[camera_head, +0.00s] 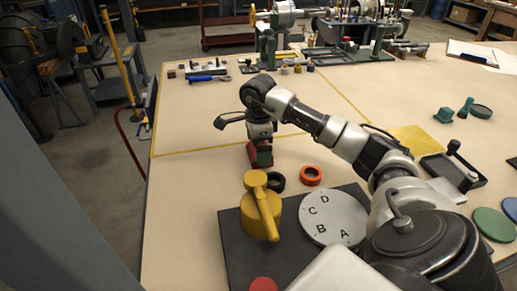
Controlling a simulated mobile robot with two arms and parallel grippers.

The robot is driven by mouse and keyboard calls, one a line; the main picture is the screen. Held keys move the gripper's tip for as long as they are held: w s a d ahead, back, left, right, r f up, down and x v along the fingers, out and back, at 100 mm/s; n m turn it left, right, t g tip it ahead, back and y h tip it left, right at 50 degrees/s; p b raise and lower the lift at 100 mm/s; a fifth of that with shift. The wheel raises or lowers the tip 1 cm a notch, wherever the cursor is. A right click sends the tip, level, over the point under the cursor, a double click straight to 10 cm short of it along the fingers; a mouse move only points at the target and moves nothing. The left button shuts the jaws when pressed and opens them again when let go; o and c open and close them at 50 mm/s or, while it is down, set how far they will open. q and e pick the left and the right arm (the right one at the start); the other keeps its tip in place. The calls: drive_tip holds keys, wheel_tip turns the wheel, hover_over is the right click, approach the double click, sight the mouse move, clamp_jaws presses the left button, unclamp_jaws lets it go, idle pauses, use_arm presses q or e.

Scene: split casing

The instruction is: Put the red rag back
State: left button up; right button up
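A small dark red thing (259,157), which looks like the red rag, is at the tabletop left of centre. My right arm reaches in from the lower right, and its gripper (261,146) points down right at the red thing. The fingertips are small and merge with it, so I cannot tell whether they are closed on it or only around it. I also cannot tell whether it touches the table. My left gripper is not in view.
A dark plate (232,250) near the front carries a yellow handled part (261,207) and a grey lettered disc (333,218). A black ring (275,182) and an orange ring (311,176) lie close by. Yellow tape outlines a largely clear area behind. Tools lie at the back left.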

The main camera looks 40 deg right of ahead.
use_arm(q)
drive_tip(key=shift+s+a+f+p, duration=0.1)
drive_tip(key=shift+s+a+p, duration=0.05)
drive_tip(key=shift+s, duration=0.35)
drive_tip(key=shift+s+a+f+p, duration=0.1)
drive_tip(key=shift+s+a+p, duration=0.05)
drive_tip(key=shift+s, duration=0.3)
use_arm(e)
wheel_tip(320, 180, up, 11)
drive_tip(key=shift+f, duration=0.15)
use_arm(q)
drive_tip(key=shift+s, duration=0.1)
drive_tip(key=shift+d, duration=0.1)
